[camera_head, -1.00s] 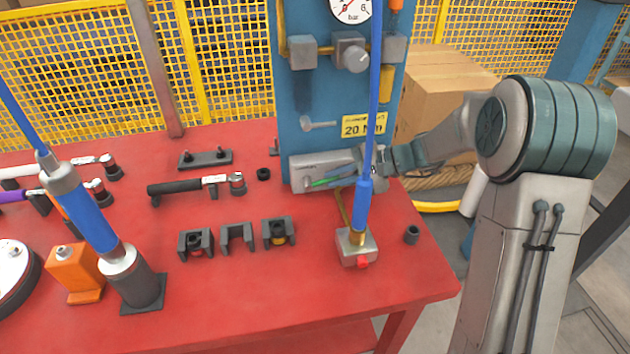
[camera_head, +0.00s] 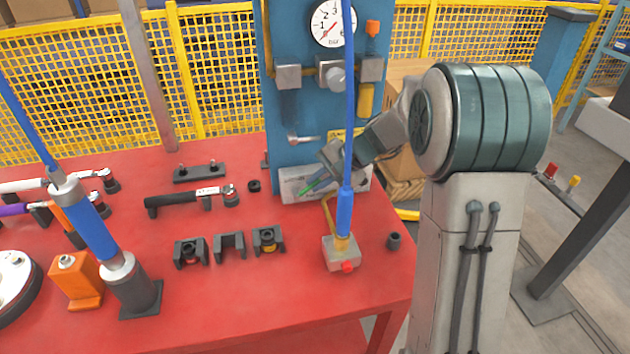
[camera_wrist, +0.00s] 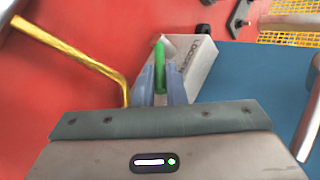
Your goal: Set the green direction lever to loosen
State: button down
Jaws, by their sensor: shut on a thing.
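The green direction lever (camera_head: 312,187) sticks out at the front of a light grey box (camera_head: 292,189) at the foot of the blue panel. In the wrist view the lever (camera_wrist: 160,52) rises between my two fingers, and the grey box (camera_wrist: 199,66) lies just behind and right of it. Dark lettering on the box is only partly readable. My gripper (camera_head: 322,178) comes down on the lever from the upper right. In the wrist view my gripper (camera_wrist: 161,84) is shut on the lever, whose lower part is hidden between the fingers.
A blue hose (camera_head: 345,212) stands upright close in front of my gripper, on a fitting (camera_head: 341,254). A bent yellow pipe (camera_wrist: 80,48) runs left of my fingers. A pressure gauge (camera_head: 333,23) is above. The red table (camera_head: 230,305) is clear at the front.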

jog(key=c, duration=1.5)
grip_release()
jog(key=v, duration=1.3)
jog(key=shift+s+d+r+p, duration=0.2)
jog(key=shift+r+p, duration=0.15)
jog(key=shift+p, duration=0.05)
